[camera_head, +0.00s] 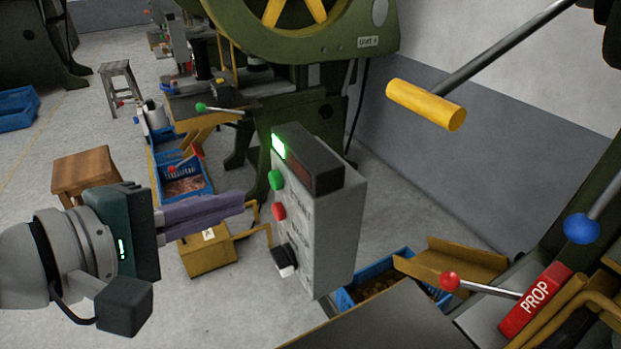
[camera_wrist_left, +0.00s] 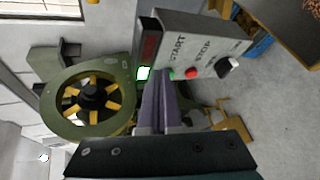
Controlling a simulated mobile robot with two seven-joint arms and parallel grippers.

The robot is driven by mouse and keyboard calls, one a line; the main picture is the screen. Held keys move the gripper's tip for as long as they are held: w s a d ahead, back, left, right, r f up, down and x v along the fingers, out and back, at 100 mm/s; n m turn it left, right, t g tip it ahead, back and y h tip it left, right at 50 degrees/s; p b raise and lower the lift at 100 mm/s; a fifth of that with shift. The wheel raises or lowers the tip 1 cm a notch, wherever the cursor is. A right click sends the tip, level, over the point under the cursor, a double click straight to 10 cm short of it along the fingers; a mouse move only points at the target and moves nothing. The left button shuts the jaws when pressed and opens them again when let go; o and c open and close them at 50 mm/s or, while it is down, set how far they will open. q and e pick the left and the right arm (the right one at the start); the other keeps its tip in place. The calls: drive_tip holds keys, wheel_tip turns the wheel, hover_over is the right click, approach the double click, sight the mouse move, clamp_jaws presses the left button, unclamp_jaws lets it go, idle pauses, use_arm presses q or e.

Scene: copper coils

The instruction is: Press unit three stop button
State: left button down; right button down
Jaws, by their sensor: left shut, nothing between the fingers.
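A grey control box (camera_head: 325,235) stands in the middle of the head view. Its face carries a green button (camera_head: 275,180), a red button (camera_head: 278,212) below it and a black knob (camera_head: 285,260). In the left wrist view, START and STOP lettering shows beside the green button (camera_wrist_left: 173,74) and the red button (camera_wrist_left: 191,73). My left gripper (camera_head: 241,204) is shut and empty, its purple fingers pointing at the box face, with the tips a little short of the red button. In the left wrist view, the fingertips (camera_wrist_left: 160,84) appear just beside the buttons. My right gripper is out of view.
A green press (camera_head: 290,45) marked UNIT 4 stands behind. A yellow-handled lever (camera_head: 425,104) hangs at upper right. A red PROP block (camera_head: 536,300) and a red-knobbed lever (camera_head: 450,281) lie at lower right. A wooden stool (camera_head: 83,170) stands on the floor at left.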

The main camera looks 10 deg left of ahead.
sight(278, 212)
use_arm(q)
drive_tip(key=w+a+f+n+t+y+b, duration=0.2)
drive_tip(key=w+a+f+n+b, duration=0.1)
drive_tip(key=f+n+b, duration=0.3)
drive_tip(key=w+a+f+n+t+y+b, duration=0.2)
drive_tip(key=w+a+f+n+b, duration=0.1)
drive_tip(key=a+f+n+b, duration=0.3)
wheel_tip(278, 212, down, 3)
drive_tip(key=shift+r+n+b, duration=0.15)
drive_tip(key=shift+n+b, duration=0.15)
drive_tip(key=shift+b, duration=0.4)
drive_tip(key=w+d, duration=0.5)
drive_tip(key=d, duration=0.2)
drive_tip(key=shift+w, duration=0.3)
drive_tip(key=shift+w, duration=0.1)
idle(0.9)
drive_tip(key=shift+w+d, duration=0.15)
drive_tip(key=shift+d, duration=0.1)
